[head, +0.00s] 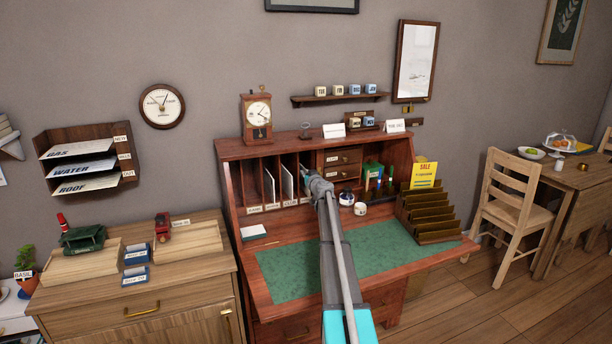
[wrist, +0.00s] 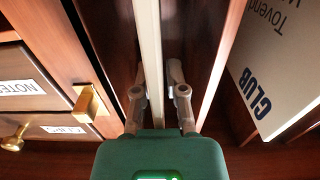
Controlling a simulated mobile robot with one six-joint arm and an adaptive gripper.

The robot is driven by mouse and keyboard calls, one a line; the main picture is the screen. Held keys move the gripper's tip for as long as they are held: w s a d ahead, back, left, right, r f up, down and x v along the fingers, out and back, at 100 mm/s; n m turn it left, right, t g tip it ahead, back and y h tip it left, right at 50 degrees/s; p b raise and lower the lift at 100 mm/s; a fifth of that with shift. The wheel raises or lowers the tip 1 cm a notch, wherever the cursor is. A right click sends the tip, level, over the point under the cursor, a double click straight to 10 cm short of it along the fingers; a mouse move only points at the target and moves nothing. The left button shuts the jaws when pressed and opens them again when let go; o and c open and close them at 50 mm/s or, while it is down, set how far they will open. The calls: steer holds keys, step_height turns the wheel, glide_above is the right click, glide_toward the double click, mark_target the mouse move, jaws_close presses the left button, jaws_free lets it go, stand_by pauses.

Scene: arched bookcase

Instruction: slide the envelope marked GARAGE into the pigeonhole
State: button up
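My gripper (head: 318,186) is at the front of the desk's row of pigeonholes, just left of the small drawers. In the wrist view my gripper (wrist: 156,82) has one finger on each side of a pale, upright envelope (wrist: 149,40), seen almost edge-on inside a slot. The fingers are close together, but a firm grip on it cannot be made out. Its marking is not visible, so I cannot read GARAGE. An envelope marked CLUB (wrist: 275,75) stands in the neighbouring slot. In the head view, white envelopes (head: 269,186) (head: 287,182) stand in slots left of my gripper.
Wooden partitions (wrist: 222,65) stand close beside my fingers. Drawers with brass knobs (wrist: 88,103) are on the other side. A stepped rack (head: 430,212) with a yellow SALE card (head: 423,175) stands on the desk's right. The green desk top (head: 285,270) is mostly clear.

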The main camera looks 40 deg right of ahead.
steer(key=shift+o, duration=1.4)
steer(key=shift+s, duration=0.15)
steer(key=v, duration=1.1)
steer(key=shift+s+a, duration=0.2)
steer(key=shift+s, duration=0.15)
